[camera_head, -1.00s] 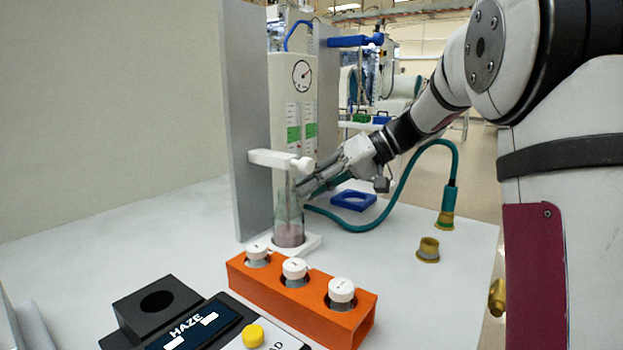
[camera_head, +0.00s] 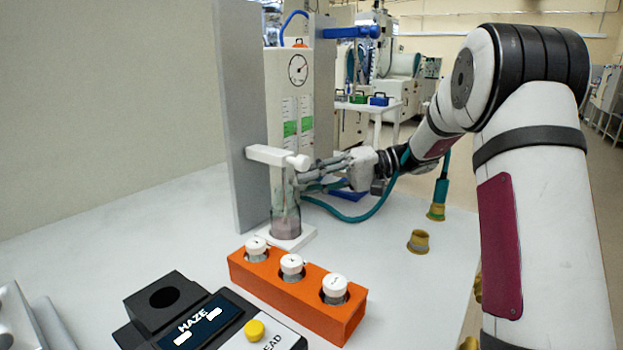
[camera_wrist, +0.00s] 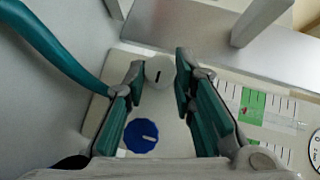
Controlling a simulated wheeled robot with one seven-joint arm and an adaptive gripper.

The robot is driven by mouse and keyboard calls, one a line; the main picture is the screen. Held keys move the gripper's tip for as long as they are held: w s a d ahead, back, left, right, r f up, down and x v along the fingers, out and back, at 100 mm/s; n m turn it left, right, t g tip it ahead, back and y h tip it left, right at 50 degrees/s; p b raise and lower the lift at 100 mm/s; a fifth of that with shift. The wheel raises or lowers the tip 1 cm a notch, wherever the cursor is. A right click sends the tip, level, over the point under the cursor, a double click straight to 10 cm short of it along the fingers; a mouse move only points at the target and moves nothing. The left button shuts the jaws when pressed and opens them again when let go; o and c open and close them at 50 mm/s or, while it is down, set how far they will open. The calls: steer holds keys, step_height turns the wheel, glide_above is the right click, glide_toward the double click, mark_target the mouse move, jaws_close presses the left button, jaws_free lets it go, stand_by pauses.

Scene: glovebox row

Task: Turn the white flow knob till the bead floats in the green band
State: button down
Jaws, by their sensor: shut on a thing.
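The white flow knob (camera_wrist: 160,72), round with a dark mark, sits on the pale panel between my fingertips in the wrist view. A green band (camera_wrist: 253,105) on a printed scale lies to the right in the wrist view. In the head view two green bands (camera_head: 290,129) show on the upright panel, below a round gauge (camera_head: 298,70).
A blue knob (camera_wrist: 141,136) sits close to my left finger. A teal hose (camera_head: 365,214) loops beside my wrist. A glass cylinder (camera_head: 286,205) stands under a white arm. An orange rack (camera_head: 290,297) holds white-capped vials in front.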

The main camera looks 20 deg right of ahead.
stand_by(0.4)
steer(key=c, duration=1.3)
jaws_free()
steer(key=shift+c, duration=0.2)
steer(key=v, duration=1.2)
